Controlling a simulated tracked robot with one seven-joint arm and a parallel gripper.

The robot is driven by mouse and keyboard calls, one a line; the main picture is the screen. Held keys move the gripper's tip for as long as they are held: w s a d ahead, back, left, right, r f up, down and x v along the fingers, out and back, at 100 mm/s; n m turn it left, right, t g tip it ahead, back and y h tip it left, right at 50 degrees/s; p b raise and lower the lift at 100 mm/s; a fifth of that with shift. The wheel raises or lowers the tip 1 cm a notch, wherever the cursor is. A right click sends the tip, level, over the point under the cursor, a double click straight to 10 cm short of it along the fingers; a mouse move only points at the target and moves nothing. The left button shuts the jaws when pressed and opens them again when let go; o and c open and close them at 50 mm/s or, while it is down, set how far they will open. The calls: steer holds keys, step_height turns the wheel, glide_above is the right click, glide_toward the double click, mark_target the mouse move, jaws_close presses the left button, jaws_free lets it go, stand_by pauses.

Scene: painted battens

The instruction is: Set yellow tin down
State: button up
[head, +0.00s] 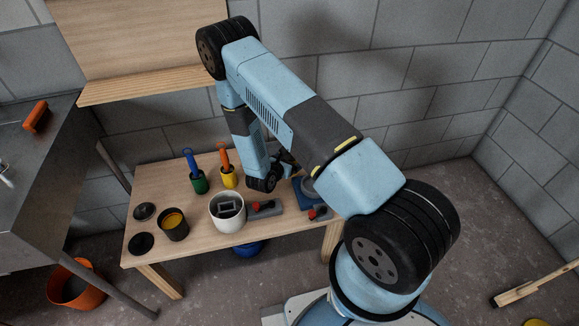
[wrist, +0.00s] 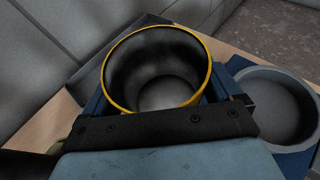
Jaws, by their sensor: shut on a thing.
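The yellow tin (wrist: 165,68) shows in the wrist view as an open, round tin with a yellow rim and a dark, empty-looking inside. My gripper (wrist: 160,98) is shut on it, with a finger on either side. The tin looks roughly upright. Its base is hidden, so I cannot tell whether it touches anything below. In the head view my gripper (head: 287,163) is at the back right of the wooden table (head: 160,186), mostly behind my arm, and I cannot make out the tin there.
A grey round dish (wrist: 278,105) stands on a blue mat right of the tin. A grey tray (wrist: 120,45) lies behind it. White pot (head: 227,225), paint tin (head: 173,230), green cup (head: 200,184), yellow cup (head: 229,180) and grey red-knobbed tool (head: 264,210) crowd the table.

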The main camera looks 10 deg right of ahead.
steer(key=shift+w+d+f, duration=0.2)
steer(key=shift+w+f, duration=0.65)
steer(key=shift+f, duration=0.1)
steer(key=shift+w+f, duration=0.1)
steer(key=shift+f, duration=1.55)
steer(key=o, duration=1.2)
steer(key=shift+o, duration=0.2)
